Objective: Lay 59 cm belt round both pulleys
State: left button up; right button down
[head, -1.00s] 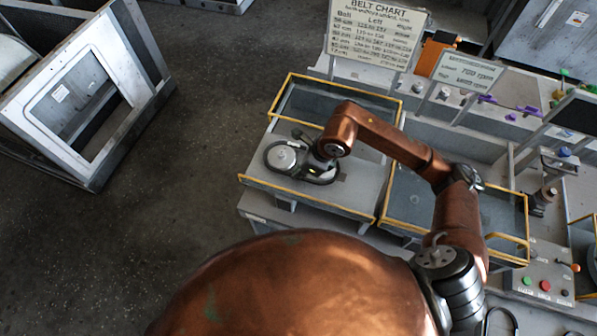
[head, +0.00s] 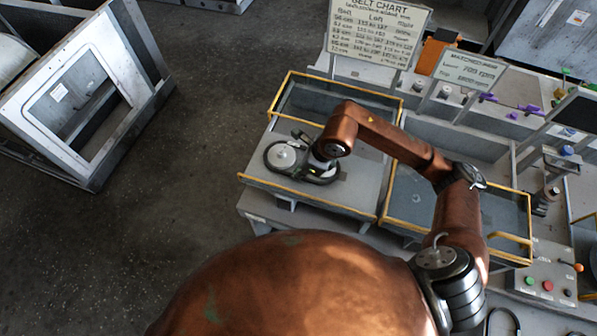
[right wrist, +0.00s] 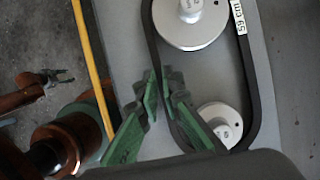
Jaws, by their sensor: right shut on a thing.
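The black belt (head: 267,165) lies as a long loop on the grey deck in the head view. In the right wrist view the belt (right wrist: 262,90) encloses the large pale pulley (right wrist: 190,22) and the small pale pulley (right wrist: 221,122). Its white label (right wrist: 239,16) appears to read 59 cm, upside down. The large pulley also shows in the head view (head: 284,157). My right gripper (right wrist: 168,92) is shut on the belt's left strand, beside the small pulley. Whether the belt sits in the grooves is unclear, and the large pulley's far side is out of the wrist frame.
A yellow rail (head: 305,196) edges the deck's front. A second yellow-edged tray (head: 408,205) lies to the right. The belt chart (head: 377,35) and another sign (head: 468,68) stand behind. A control box with buttons (head: 545,270) is at the lower right.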

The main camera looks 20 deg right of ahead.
jog(key=c, duration=2)
grip_release()
notch_tip(320, 180, up, 8)
jog(key=p, duration=0.3)
jog(key=shift+f, duration=0.25)
